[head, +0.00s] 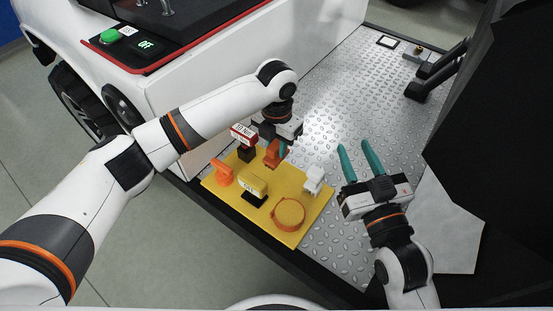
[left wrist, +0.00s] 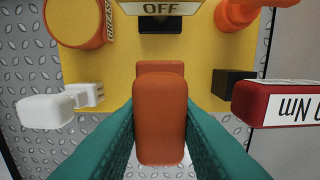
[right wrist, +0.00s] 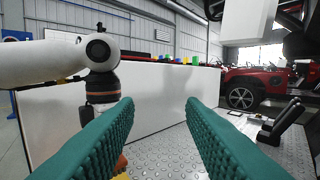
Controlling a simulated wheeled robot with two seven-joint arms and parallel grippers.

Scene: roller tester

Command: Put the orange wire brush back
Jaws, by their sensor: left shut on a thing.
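The orange wire brush (left wrist: 160,120), a rounded orange-brown block, is between the teal fingers of my left gripper (left wrist: 160,125), which is shut on it. In the head view the brush (head: 271,154) is at the back edge of the yellow board (head: 302,231), under my left gripper (head: 282,150). I cannot tell whether it touches the board; its underside is hidden. My right gripper (head: 354,146) is open and empty, to the right of the board above the metal plate.
On the board are a red-and-white Nm block (head: 243,135), an orange piece (head: 222,173), a yellow OFF sign (head: 253,185), an orange grease tin (head: 289,213) and a white piece (head: 314,179). The diamond-plate floor (head: 335,100) behind is mostly clear. A white machine wall (head: 210,95) stands at the left.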

